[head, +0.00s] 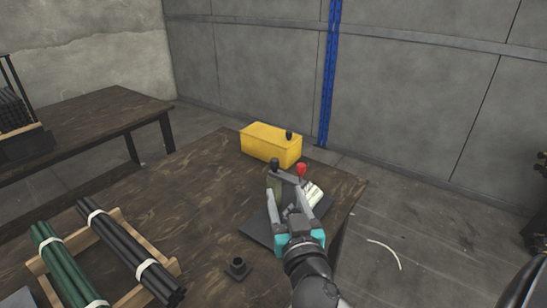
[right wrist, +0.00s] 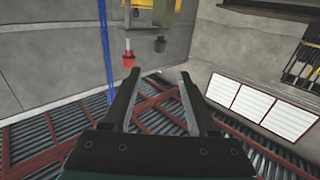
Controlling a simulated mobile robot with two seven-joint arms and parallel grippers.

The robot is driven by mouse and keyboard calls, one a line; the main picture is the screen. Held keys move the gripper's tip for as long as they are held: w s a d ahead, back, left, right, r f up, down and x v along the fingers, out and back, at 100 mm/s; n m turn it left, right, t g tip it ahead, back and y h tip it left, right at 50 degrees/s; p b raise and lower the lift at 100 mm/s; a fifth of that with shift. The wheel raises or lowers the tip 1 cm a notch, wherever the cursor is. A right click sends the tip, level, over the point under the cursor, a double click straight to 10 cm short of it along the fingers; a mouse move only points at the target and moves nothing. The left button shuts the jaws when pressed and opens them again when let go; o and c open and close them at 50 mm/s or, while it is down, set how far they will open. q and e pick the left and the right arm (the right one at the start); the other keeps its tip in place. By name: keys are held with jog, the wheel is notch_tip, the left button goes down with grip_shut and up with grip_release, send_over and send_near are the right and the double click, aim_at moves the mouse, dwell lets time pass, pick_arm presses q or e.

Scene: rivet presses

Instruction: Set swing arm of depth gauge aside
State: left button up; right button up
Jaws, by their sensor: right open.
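The depth gauge stands on a dark plate (head: 262,232) near the table's far right corner. Its grey upper bar (head: 287,177) carries a red knob (head: 301,169) and a black knob (head: 275,162); I cannot tell which part is the swing arm. In the right wrist view, which looks upside down, the red knob (right wrist: 129,60) and black knob (right wrist: 160,45) hang from the bar. My right gripper (head: 293,192) is open and in front of the gauge, partly hiding it. Nothing shows between its fingers (right wrist: 158,76). My left gripper is not in view.
A yellow box (head: 271,145) with a black knob on it stands behind the gauge. A small dark fitting (head: 238,267) sits nearer me. A wooden rack (head: 172,266) with bundled green and black rods is at the left. The table (head: 185,185) between is bare.

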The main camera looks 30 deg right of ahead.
aim_at(276, 163)
jog(key=x, duration=1.1)
jog(key=shift+w+d+b, duration=0.15)
jog(key=shift+w+b, duration=0.15)
jog(key=shift+b, duration=0.05)
jog(key=shift+w+d, duration=0.15)
jog(key=shift+w, duration=0.2)
jog(key=shift+w+d, duration=0.2)
jog(key=shift+w, duration=0.35)
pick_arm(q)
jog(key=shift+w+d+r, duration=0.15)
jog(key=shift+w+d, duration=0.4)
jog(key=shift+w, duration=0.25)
pick_arm(e)
grip_shut()
